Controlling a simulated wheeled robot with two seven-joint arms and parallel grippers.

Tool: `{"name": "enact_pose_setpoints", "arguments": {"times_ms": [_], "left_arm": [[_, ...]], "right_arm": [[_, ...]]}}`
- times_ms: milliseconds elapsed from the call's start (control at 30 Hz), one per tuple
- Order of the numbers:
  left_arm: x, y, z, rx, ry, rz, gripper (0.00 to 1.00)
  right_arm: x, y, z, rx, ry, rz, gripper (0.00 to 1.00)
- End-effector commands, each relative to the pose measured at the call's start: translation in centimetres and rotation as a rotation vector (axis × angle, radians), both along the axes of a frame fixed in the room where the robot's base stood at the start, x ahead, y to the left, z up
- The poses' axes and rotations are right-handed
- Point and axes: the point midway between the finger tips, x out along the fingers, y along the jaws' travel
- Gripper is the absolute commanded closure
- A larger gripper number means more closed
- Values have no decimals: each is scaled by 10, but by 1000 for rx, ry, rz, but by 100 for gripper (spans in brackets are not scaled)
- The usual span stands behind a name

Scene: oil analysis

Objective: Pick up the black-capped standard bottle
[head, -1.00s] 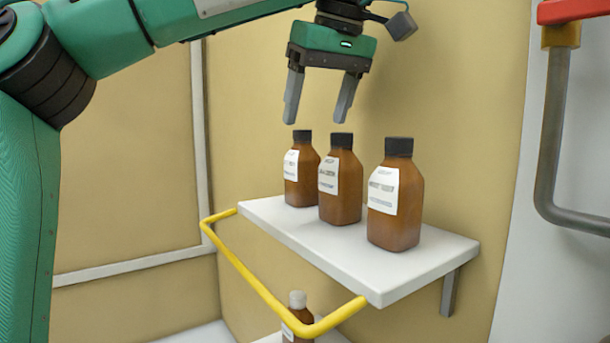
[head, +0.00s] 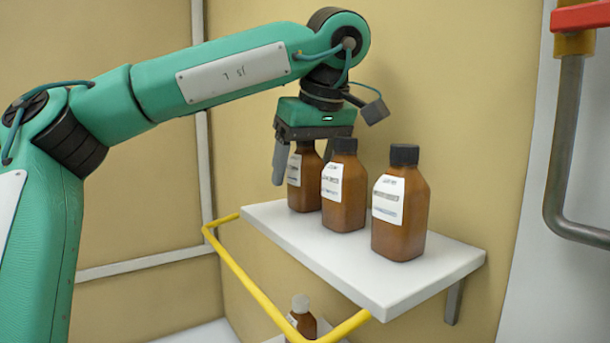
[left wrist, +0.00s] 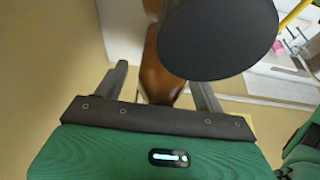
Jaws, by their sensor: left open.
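Three brown bottles with black caps and white labels stand upright in a row on a white shelf: left bottle (head: 304,190), middle bottle (head: 345,200) and right bottle (head: 402,225). My left gripper (head: 304,168) is open and points down over the left bottle, hiding its cap. One finger shows on that bottle's left side; the other is mostly hidden behind the middle bottle. In the left wrist view a brown bottle (left wrist: 158,75) shows between the two spread fingers (left wrist: 162,88). A large black cap (left wrist: 217,35) is close to that camera and covers part of it.
The white shelf (head: 375,290) has a yellow rail (head: 250,287) along its left and front. A brown bottle with a pale cap (head: 302,318) stands below. A tan wall is close behind the bottles. A grey pipe (head: 560,150) is at the right.

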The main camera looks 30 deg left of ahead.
Motion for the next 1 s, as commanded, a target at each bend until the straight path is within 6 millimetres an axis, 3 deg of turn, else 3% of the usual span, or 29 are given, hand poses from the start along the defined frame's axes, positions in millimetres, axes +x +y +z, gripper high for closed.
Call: {"name": "enact_pose_setpoints", "arguments": {"times_ms": [167, 433, 767, 1000], "left_arm": [[0, 0, 0, 1, -1, 0, 31], [0, 0, 0, 1, 0, 0, 82], [0, 0, 4, 1, -1, 0, 82], [0, -1, 27, 2, -6, 2, 82]], "right_arm": [[3, -1, 0, 0, -3, 0, 64], [3, -3, 0, -4, -3, 1, 64], [3, -3, -1, -3, -4, 1, 64], [3, -3, -5, -3, -5, 0, 64]]}}
